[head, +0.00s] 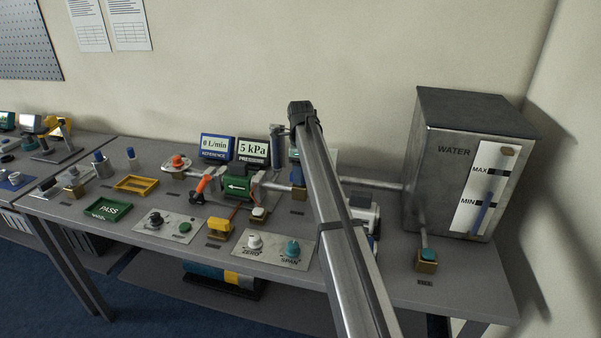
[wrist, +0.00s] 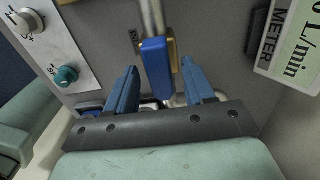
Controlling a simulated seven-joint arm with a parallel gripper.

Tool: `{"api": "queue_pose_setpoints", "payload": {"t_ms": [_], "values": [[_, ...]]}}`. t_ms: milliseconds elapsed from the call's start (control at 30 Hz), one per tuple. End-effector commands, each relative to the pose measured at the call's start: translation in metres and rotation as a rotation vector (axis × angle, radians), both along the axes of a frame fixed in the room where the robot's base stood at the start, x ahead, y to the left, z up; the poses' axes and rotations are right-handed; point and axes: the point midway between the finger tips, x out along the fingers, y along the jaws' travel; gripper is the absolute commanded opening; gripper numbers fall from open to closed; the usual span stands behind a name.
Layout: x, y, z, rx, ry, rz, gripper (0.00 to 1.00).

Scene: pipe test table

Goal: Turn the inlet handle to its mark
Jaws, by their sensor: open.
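A blue handle (wrist: 155,68), which I take as the inlet handle, shows in the wrist view on a brass-coloured fitting with a pale pipe beyond it. In the head view, a blue part (head: 298,174) on the pipe line shows just left of my arm. My gripper (wrist: 160,64) is open. Its two blue fingers stand on either side of the handle, with visible gaps; whether they are level with it in depth I cannot tell. My arm hides the gripper in the head view. I cannot make out the handle's mark.
A panel with a white and a teal knob (wrist: 66,75) lies left of the fingers. A meter box (wrist: 294,42) stands close on the right. In the head view, a steel water tank (head: 425,170) stands at the right, and a green gauge (head: 237,187) sits on the pipe.

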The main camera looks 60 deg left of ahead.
Motion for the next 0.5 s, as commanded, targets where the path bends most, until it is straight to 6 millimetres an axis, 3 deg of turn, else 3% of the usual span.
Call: {"api": "queue_pose_setpoints", "payload": {"t_ms": [233, 500], "values": [[0.0, 0.0, -0.0003, 0.0, 0.0, 0.0, 0.52], [0.0, 0.0, -0.0002, 0.0, 0.0, 0.0, 0.26]]}}
